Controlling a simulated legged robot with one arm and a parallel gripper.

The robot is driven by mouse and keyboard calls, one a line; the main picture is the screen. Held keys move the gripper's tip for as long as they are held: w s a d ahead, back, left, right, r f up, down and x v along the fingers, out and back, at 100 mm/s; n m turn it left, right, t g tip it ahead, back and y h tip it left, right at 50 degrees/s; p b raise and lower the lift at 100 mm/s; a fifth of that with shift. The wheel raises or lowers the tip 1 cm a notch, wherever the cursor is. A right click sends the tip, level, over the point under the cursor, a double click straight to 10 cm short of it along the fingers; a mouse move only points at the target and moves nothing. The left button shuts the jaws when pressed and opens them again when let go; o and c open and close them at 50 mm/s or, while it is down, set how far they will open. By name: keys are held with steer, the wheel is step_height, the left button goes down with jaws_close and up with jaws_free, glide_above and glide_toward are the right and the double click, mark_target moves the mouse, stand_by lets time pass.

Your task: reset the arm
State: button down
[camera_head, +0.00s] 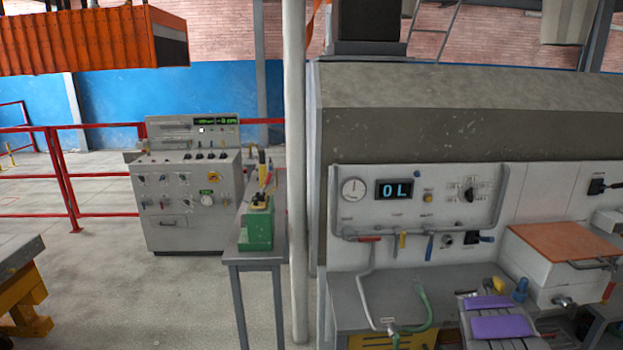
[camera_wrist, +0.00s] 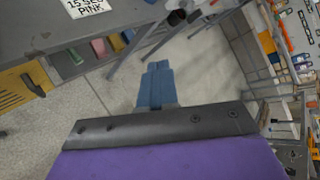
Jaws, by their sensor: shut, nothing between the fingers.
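My gripper (camera_wrist: 157,68) shows in the wrist view as two blue fingers lying side by side, shut with nothing between them. It points out past the dark plate and purple cover of my own arm, over grey floor, and touches nothing that I can see. In the head view my arm (camera_head: 497,318), with its purple covers, is at the lower right in front of the wall panel. I cannot clearly make out the fingers there.
The wall panel (camera_head: 515,185) has a gauge, a display reading "0L", knobs and hanging tools. A bench (camera_head: 345,299) with a green hose stands below it. A white post (camera_head: 294,130), a narrow table with a green box (camera_head: 256,230) and a control console (camera_head: 185,215) stand left. Floor (camera_head: 120,285) is clear.

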steer(key=s+a+r+m+g+h, duration=0.25)
steer(key=s+r+m, duration=0.6)
steer(key=r, duration=0.45)
steer(key=s+a+r+m+g+y, duration=0.25)
steer(key=s+a+r+m, duration=0.25)
steer(key=s+a+m, duration=0.4)
steer(key=s+a+f+m+g+y, duration=0.1)
steer(key=s+a+m+y, duration=0.4)
steer(key=s+a, duration=1)
steer(key=s+a+f+m+g+y, duration=0.2)
steer(key=s+a+m+y, duration=0.3)
steer(key=s+a+m, duration=0.6)
steer(key=s+a, duration=0.4)
steer(key=a, duration=0.6)
steer(key=shift+s, duration=0.4)
steer(key=shift+a+f+m, duration=0.1)
steer(key=shift+m, duration=0.15)
